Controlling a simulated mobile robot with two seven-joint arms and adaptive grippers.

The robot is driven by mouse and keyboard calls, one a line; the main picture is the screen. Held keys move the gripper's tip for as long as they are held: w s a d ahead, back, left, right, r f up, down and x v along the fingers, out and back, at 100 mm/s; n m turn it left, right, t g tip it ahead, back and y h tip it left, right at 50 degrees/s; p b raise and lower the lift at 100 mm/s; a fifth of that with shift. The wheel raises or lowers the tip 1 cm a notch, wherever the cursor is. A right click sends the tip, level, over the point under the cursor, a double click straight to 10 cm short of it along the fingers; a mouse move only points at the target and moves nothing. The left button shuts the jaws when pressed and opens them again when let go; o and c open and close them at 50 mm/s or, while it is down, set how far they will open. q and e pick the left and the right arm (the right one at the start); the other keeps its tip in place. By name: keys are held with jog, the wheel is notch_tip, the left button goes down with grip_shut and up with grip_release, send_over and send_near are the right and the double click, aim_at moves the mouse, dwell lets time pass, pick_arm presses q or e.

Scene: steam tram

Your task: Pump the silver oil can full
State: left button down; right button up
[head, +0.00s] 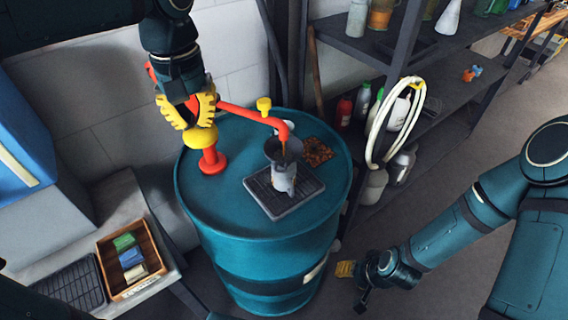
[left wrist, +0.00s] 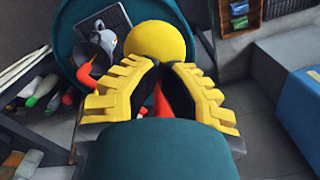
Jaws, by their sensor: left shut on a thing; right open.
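The silver oil can (head: 284,181) stands upright on a black drip tray (head: 258,193) on top of a teal drum (head: 228,222). A dark funnel (head: 283,151) sits in its mouth. A red spout (head: 253,116) ends above the funnel, and a thin brown stream shows there. The oil level is hidden. My left gripper (head: 190,108) is shut on the yellow pump knob (head: 200,138), above the pump's red base. The knob also shows in the left wrist view (left wrist: 158,42), with the can (left wrist: 104,41) beyond. My right gripper (head: 354,283) is open and empty, low beside the drum.
Brown bits lie in a dish (head: 318,151) behind the can. Shelves with bottles (head: 362,102) and a pale hose (head: 395,120) stand at right. A wooden box (head: 130,262) holds coloured packets at lower left.

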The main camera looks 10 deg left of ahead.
pick_arm(q)
jog(key=shift+f+b, duration=0.85)
jog(key=shift+f, duration=0.55)
notch_tip(320, 180, up, 4)
jog(key=p, duration=0.3)
notch_tip(320, 180, up, 10)
jog(key=p, duration=0.9)
notch_tip(320, 180, up, 6)
jog(key=shift+p, duration=0.35)
dwell(0.7)
